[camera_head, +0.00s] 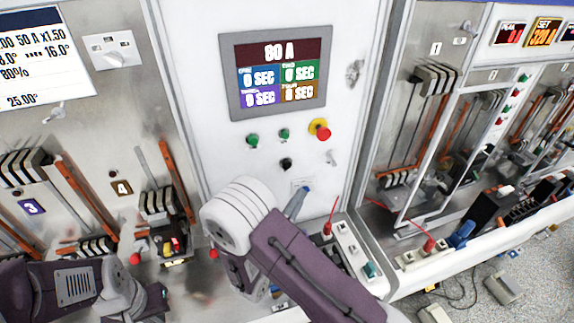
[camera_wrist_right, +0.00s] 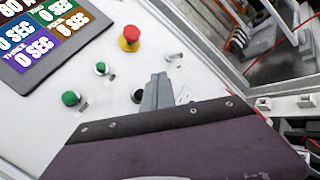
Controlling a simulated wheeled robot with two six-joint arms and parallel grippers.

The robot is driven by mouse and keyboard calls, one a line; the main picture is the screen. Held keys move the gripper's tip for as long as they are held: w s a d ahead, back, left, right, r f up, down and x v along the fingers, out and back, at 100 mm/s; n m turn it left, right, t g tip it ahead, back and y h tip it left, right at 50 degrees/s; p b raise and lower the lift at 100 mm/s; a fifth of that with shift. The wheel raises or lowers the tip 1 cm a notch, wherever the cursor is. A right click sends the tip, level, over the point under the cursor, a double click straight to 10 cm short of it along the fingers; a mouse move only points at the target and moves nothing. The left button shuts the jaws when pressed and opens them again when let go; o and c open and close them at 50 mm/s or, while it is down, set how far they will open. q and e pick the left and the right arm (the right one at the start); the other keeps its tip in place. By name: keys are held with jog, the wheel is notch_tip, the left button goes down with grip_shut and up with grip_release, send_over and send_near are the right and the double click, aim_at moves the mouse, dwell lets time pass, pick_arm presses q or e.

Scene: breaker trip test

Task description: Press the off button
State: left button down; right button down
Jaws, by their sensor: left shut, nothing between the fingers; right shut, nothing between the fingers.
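The control panel (camera_head: 225,110) carries two green buttons (camera_head: 252,140) (camera_head: 284,133), a red mushroom button (camera_head: 320,129) on a yellow collar, and a black button (camera_head: 286,164) below them. I cannot read which one is marked off. My left gripper (camera_head: 155,296) is shut and empty at the lower left.
A screen (camera_head: 279,72) reading 80 A sits above the buttons. A small switch (camera_head: 331,157) is right of the black button. Breaker bays stand on both sides, and a ledge with sockets and red leads (camera_head: 327,230) lies below the panel.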

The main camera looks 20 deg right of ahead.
aim_at(287, 165)
jog(key=w, duration=0.8)
jog(key=shift+w+d, duration=0.25)
jog(key=shift+w, duration=0.1)
dwell(1.7)
jog(key=shift+w, duration=0.4)
jog(key=shift+w+b, duration=0.45)
jog(key=shift+w, duration=0.05)
dwell(0.6)
jog(key=shift+s, duration=0.9)
jog(key=shift+s, duration=0.1)
